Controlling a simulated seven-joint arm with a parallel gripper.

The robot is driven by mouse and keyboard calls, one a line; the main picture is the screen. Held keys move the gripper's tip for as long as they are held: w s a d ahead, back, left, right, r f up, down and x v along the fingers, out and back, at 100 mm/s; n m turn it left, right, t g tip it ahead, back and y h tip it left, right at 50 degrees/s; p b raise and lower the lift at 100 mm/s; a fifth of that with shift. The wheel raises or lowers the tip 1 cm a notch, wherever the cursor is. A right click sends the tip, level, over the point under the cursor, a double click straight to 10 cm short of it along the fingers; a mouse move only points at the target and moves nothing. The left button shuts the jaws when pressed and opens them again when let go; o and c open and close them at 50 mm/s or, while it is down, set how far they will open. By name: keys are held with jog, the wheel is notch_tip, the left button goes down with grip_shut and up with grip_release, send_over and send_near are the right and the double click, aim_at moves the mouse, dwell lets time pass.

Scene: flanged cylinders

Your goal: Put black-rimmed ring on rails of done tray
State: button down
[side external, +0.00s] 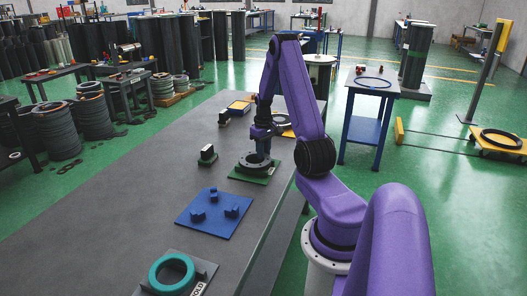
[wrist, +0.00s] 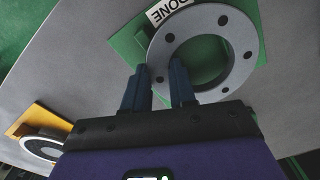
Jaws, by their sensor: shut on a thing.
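A grey flanged ring (wrist: 240,38) with several dark bolt holes and a dark edge is over the green done tray (wrist: 130,45), whose DONE label shows at the top of the wrist view. In the side view the ring (side external: 246,161) is low at the tray (side external: 238,177). My gripper (wrist: 160,68) is shut on the ring's near side, one finger outside and one inside the opening. My gripper (side external: 262,157) points down in the side view.
A blue plate (side external: 205,222) with blue blocks lies nearer the camera. A teal ring (side external: 158,283) sits on a grey tray at the front. A small black block (side external: 207,153) on a green base is left of the done tray. A yellow tray (wrist: 30,125) holds a pale, dark-edged ring.

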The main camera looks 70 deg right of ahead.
jog(key=c, duration=0.9)
grip_release()
jog(key=shift+f, duration=0.1)
notch_tip(320, 180, up, 12)
jog(key=w+a+r+n, duration=0.1)
jog(key=w+a+n, duration=0.15)
jog(key=a, duration=0.75)
jog(key=w+a+r+n, duration=0.1)
jog(key=a+n, duration=0.2)
jog(key=a, duration=0.7)
jog(key=w+a+r+n, duration=0.2)
jog(key=a, duration=0.8)
jog(key=s+a+n, duration=0.5)
jog(key=s+a, duration=0.4)
jog(key=a, duration=0.3)
jog(key=s+a+n, duration=0.1)
jog(key=s, duration=0.3)
jog(key=s+a+n, duration=0.1)
jog(key=s+n, duration=0.1)
jog(key=s, duration=0.2)
jog(key=s+a+f+n, duration=0.1)
jog(key=s, duration=0.3)
jog(key=shift+s+a+n, duration=0.2)
jog(key=shift+a+n, duration=0.05)
jog(key=shift+n, duration=0.1)
